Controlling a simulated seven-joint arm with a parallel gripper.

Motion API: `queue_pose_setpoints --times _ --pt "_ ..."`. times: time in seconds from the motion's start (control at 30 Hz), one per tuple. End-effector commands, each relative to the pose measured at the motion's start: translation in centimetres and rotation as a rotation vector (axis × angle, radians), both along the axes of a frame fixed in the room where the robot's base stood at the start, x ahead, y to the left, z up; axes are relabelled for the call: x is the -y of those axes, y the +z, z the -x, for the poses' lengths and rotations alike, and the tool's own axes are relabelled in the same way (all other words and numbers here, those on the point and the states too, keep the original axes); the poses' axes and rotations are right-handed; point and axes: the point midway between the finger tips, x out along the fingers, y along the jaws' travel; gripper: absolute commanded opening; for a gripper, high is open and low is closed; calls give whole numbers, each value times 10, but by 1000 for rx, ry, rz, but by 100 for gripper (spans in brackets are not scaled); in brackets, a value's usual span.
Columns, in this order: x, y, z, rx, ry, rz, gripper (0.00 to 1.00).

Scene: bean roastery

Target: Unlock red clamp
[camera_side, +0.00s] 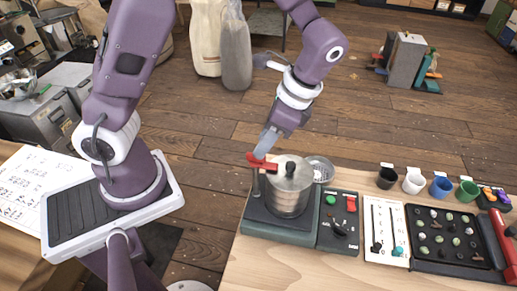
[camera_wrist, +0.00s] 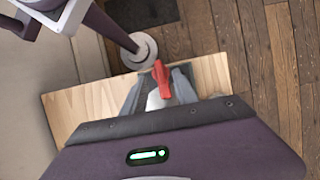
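The red clamp (camera_side: 260,162) is a lever at the top left edge of a metal canister (camera_side: 290,190) with a black-knobbed lid, standing on a dark green base. In the wrist view the red clamp (camera_wrist: 162,82) sticks up in the gap between my fingers. My gripper (camera_side: 267,143) points down just above the clamp in the side view. In the wrist view my gripper (camera_wrist: 158,92) has its grey fingers apart, one on each side of the clamp. I cannot tell whether either finger touches it. The clamp's lower end and pivot are hard to make out.
A control box (camera_side: 338,222) with green and red buttons stands right of the canister. Farther right are a slider panel (camera_side: 386,232), several coloured cups and a bean tray (camera_side: 450,262). Bare wood lies in front.

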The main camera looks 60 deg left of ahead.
Motion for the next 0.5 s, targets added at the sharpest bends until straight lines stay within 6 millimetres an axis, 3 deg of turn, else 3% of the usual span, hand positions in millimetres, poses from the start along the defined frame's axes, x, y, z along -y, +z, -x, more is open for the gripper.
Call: queue_pose_setpoints --times 0.2,0.47,0.5 --pt "-9 -29 9 -1 1 0 35" --pt "-10 -33 10 1 2 2 35" --pt "-10 -33 10 1 2 2 31"
